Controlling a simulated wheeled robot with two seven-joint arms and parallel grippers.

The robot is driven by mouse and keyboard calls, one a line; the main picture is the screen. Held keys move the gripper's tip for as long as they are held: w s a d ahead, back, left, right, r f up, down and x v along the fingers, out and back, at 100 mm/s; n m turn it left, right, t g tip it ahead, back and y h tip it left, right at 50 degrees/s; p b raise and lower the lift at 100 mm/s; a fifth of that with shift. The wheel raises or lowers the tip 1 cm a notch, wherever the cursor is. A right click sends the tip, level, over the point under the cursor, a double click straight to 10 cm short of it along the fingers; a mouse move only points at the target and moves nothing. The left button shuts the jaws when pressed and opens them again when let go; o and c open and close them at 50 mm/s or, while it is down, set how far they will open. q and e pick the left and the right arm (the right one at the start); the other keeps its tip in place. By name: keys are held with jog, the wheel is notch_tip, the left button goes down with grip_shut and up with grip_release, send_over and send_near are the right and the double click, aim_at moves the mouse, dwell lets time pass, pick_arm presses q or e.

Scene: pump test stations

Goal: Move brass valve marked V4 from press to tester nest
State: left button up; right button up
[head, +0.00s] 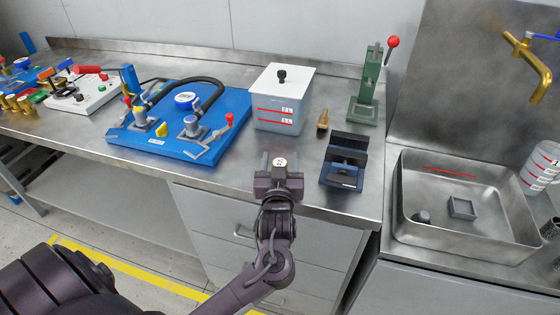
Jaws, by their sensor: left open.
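A small brass valve (322,122) stands on the steel bench, right of the white lidded box; I cannot read a mark on it. The green press (368,85) with its red-knobbed lever stands behind it to the right. A blue test board (190,123) with clamps and a black hose lies to the left; I cannot tell which part is the nest. My left gripper (279,165) is open near the bench's front edge, left of and nearer than the brass valve. A round white patch with a dark mark shows at its jaws. My right gripper is not in view.
A white lidded box (281,100) stands behind my left gripper. A dark blue vise-like fixture (344,160) sits to the gripper's right. A steel sink (470,205) holds a small grey tray. Several brass pieces (17,103) stand at far left.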

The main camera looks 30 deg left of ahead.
pick_arm(q)
jog(key=shift+r, duration=0.1)
jog(key=shift+d+r, duration=0.1)
jog(key=v, duration=1.2)
jog(key=shift+b, duration=0.4)
